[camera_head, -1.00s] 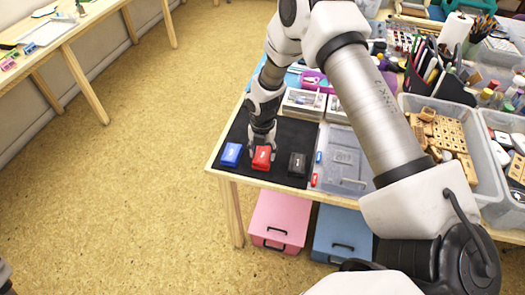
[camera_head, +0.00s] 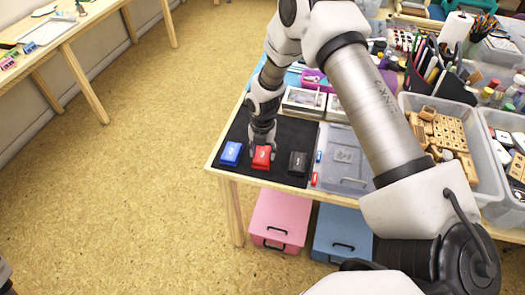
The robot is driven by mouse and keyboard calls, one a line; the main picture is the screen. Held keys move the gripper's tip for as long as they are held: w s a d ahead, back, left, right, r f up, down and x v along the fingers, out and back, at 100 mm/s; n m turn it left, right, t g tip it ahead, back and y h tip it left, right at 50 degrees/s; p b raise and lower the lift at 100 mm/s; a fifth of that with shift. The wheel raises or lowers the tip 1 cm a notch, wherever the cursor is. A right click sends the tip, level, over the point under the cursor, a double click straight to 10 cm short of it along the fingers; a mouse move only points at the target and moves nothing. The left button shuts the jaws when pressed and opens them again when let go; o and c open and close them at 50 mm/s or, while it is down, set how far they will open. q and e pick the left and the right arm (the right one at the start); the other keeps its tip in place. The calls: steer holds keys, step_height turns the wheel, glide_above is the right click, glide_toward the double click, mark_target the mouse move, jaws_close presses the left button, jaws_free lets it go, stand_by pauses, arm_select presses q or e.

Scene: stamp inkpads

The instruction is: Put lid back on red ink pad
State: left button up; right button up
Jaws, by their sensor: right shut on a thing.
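A red ink pad (camera_head: 262,158) sits on the black mat (camera_head: 283,178) between a blue ink pad (camera_head: 231,153) on its left and a black ink pad (camera_head: 297,162) on its right. My right gripper (camera_head: 261,146) reaches down from behind at the red pad. It is shut on the red piece, which looks like the lid on top of the pad. The gap between lid and base is too small to make out.
A clear plastic box (camera_head: 344,165) and small red and blue pieces lie right of the mat. Pink (camera_head: 278,220) and blue (camera_head: 342,233) drawers stand below the table. Crowded bins (camera_head: 438,128) fill the right side. Open floor lies to the left.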

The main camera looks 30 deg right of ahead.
steer(key=o, duration=1.2)
steer(key=shift+o, duration=0.2)
steer(key=shift+r, duration=0.1)
steer(key=shift+r+p, duration=2.55)
steer(key=shift+r, duration=0.9)
jaws_close()
steer(key=shift+f, duration=0.3)
steer(key=shift+f+b, duration=2.25)
steer(key=shift+f, duration=0.65)
